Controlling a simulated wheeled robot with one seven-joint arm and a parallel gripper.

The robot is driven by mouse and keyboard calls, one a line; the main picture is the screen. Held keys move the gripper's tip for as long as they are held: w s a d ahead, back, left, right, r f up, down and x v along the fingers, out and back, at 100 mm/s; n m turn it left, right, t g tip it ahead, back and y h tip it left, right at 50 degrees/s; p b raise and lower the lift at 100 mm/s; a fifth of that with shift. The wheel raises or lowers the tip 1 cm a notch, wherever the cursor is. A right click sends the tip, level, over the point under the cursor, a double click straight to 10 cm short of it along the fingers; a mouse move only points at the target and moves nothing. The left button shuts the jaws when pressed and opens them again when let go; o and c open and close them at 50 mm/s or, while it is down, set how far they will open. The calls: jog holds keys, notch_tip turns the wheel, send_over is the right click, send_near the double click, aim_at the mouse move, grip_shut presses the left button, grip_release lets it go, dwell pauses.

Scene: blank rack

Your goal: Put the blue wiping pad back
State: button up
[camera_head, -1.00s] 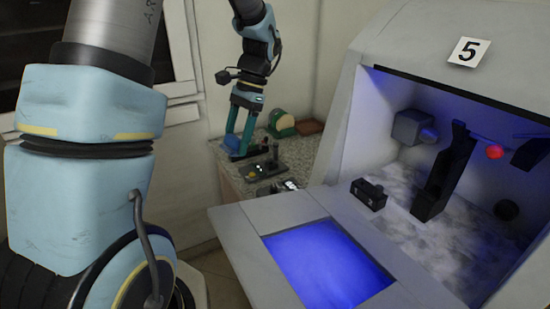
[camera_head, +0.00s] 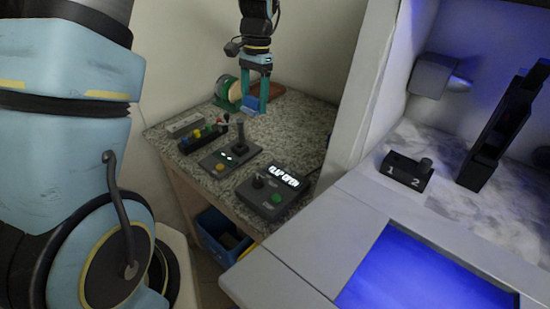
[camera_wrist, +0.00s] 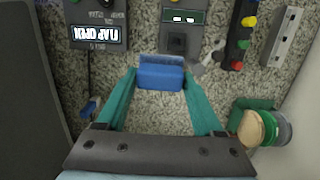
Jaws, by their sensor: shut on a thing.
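The blue wiping pad (camera_wrist: 161,76) is held between the two teal fingertips of my gripper (camera_wrist: 160,72) in the wrist view. The fingers spread to the pad's width and touch its two ends. In the head view my gripper (camera_head: 255,98) points down over the back part of the speckled counter (camera_head: 290,125), just right of the green roll. The pad shows there only as a small blue patch (camera_head: 250,104) low between the fingers. I cannot tell whether it touches the counter.
A green and tan roll (camera_head: 226,90) and a brown block (camera_head: 268,88) are near the gripper. A joystick box (camera_head: 232,152), a row of coloured knobs (camera_head: 204,136) and a "FLAP OPEN" control box (camera_head: 273,192) stand in front. A grey cabinet wall (camera_head: 372,90) rises at right.

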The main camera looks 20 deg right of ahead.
jog(key=w+d+f+h+b, duration=0.1)
jog(key=d+f+b, duration=0.1)
jog(key=d+f, duration=0.35)
jog(key=p, duration=0.1)
send_over(275, 147)
jog(key=shift+h, duration=0.3)
notch_tip(275, 147, down, 5)
jog(key=shift+r, duration=0.15)
jog(key=shift+f+p, duration=0.6)
jog(key=shift+f, duration=1.75)
jog(key=shift+f, duration=0.1)
jog(key=o, duration=1.3)
notch_tip(275, 147, up, 12)
jog(key=b, duration=0.3)
jog(key=shift+w, duration=0.2)
